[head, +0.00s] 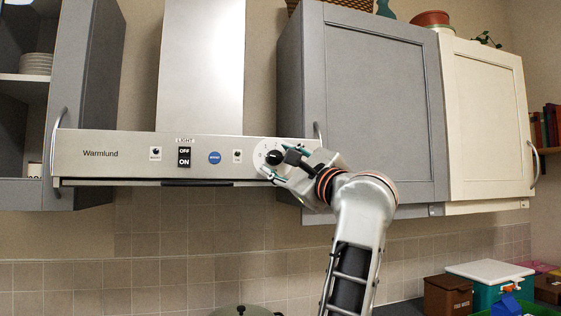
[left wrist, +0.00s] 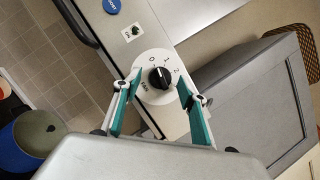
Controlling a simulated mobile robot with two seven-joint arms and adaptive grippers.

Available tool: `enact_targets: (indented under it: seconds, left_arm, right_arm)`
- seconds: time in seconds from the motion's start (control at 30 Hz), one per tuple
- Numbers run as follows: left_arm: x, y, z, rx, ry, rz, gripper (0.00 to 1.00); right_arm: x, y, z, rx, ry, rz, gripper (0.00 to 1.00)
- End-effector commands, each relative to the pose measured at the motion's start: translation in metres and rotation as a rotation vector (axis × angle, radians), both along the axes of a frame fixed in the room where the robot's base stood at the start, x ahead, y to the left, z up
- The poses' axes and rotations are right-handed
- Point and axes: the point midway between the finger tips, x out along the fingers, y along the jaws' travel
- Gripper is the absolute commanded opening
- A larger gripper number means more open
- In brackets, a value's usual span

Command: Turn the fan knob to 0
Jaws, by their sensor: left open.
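The fan knob (head: 273,157) is a black round knob on a pale dial at the right end of the steel hood front. In the left wrist view the knob (left wrist: 159,78) sits on a white dial (left wrist: 146,64) with printed marks, among them 0, 1 and 2. A thin light line on the knob points roughly toward the 0 and 1 side; its exact setting is hard to tell. My left gripper (head: 286,160) is at the dial, open. In the left wrist view its teal fingers (left wrist: 160,85) stand on either side of the knob, with gaps visible. My right gripper is out of view.
The hood (head: 120,147) also carries a light switch (head: 184,157), a blue button (head: 214,157) and small dark controls. A grey cabinet (head: 375,100) stands close on the right, its handle (head: 317,132) beside my gripper. A lidded pot (left wrist: 38,138) is below.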

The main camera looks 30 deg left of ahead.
Motion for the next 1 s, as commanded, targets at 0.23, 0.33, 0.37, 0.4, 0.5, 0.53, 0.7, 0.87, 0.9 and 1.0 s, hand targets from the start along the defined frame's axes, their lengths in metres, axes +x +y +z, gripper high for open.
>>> enact_targets:
  seconds: [0.23,0.33,0.37,0.4,0.5,0.53,0.7,0.87,0.9,1.0]
  left_arm:
    - [-0.014,-0.031,-0.012,-0.001,0.002,-0.005,0.42]
    - [-0.021,-0.044,-0.016,-0.002,0.000,-0.004,0.42]
    - [-0.022,-0.047,-0.017,-0.002,0.000,-0.005,0.42]
    - [-0.024,-0.051,-0.019,-0.002,0.001,-0.004,0.42]
    - [-0.028,-0.059,-0.021,-0.002,0.000,-0.004,0.42]
    - [-0.029,-0.060,-0.022,-0.001,0.000,-0.003,0.42]
    - [-0.031,-0.062,-0.022,-0.001,0.000,-0.001,0.42]
    - [-0.030,-0.062,-0.022,-0.001,0.000,-0.001,0.42]
    - [-0.030,-0.062,-0.022,-0.001,0.000,-0.001,0.42]
    - [-0.030,-0.062,-0.022,-0.001,0.000,-0.001,0.42]
  right_arm:
    - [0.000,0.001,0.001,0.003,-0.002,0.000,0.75]
    - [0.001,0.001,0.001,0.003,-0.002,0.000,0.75]
    - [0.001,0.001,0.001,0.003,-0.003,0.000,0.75]
    - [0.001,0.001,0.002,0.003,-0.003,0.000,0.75]
    - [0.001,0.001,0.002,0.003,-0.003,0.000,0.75]
    - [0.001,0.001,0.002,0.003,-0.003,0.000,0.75]
    - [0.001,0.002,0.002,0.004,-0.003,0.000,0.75]
    - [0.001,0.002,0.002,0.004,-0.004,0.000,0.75]
    - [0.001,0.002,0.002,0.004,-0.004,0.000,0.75]
    - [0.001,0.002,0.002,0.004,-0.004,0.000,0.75]
